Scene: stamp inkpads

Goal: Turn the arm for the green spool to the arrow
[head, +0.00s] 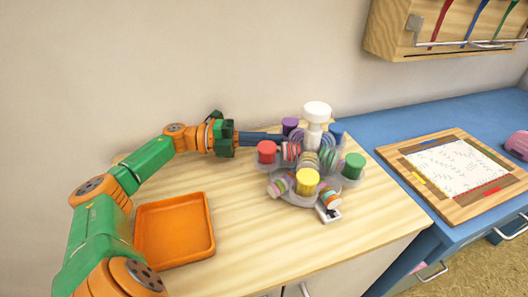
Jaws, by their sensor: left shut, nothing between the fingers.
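A carousel with a white centre knob (316,112) and several arms bearing coloured caps stands on the wooden top. The green cap (354,165) is on its right side, and the yellow cap (307,181) is at the front. The red cap (267,150) is on the left, the purple cap (290,125) and blue cap (336,131) at the back. A small white marker (328,214) with a dark mark lies at its front edge, nearest the yellow arm. My left gripper (281,139) is shut and empty, its tips between the red and purple caps; contact is unclear. My right gripper is out of view.
An empty orange tray (175,199) lies on the wooden top at left. A wood-framed board with a white sheet (458,166) lies on the blue counter at right. A wall rack (440,35) hangs at upper right. The wooden top's front is clear.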

